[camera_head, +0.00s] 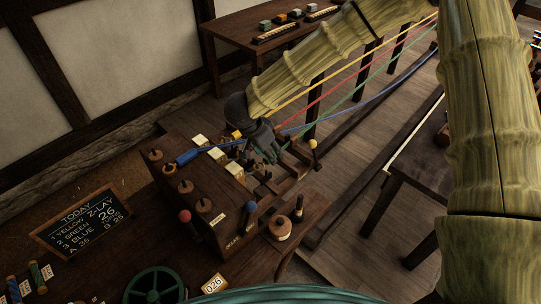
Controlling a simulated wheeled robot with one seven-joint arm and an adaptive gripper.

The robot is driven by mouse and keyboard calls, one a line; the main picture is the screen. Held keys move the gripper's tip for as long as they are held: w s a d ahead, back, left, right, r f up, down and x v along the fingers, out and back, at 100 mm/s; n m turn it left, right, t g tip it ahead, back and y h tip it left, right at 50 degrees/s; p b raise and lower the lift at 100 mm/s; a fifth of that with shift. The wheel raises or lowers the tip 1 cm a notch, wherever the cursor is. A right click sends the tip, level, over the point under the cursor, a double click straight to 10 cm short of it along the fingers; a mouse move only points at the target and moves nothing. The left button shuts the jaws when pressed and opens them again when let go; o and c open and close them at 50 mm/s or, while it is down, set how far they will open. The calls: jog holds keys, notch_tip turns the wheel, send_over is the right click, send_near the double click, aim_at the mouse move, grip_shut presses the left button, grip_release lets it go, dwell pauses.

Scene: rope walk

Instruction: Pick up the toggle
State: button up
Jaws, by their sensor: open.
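A blue toggle-like handle (187,157) lies on top of the brown wooden stand (205,215), at the end of a blue strand. I cannot be sure that it is the task's toggle. My gripper (265,152) is open, at the stand's far right end, to the right of the blue handle and apart from it. The blue strand passes close to the gripper, and I cannot tell whether they touch. Something small and yellow (235,134) shows just left of the gripper. What lies between or under the fingers is hidden.
Pegs and pale blocks (217,154) crowd the stand, with red (184,216) and blue (250,207) knobs in front. Taut coloured strands (345,75) run to the upper right. A chalkboard (80,221) lies left, a green wheel (155,284) in front. A dark table (425,165) stands right.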

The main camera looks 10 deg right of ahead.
jog(key=shift+p+x, duration=0.4)
jog(key=shift+x, duration=1.15)
jog(key=shift+a, duration=0.1)
jog(key=c, duration=1)
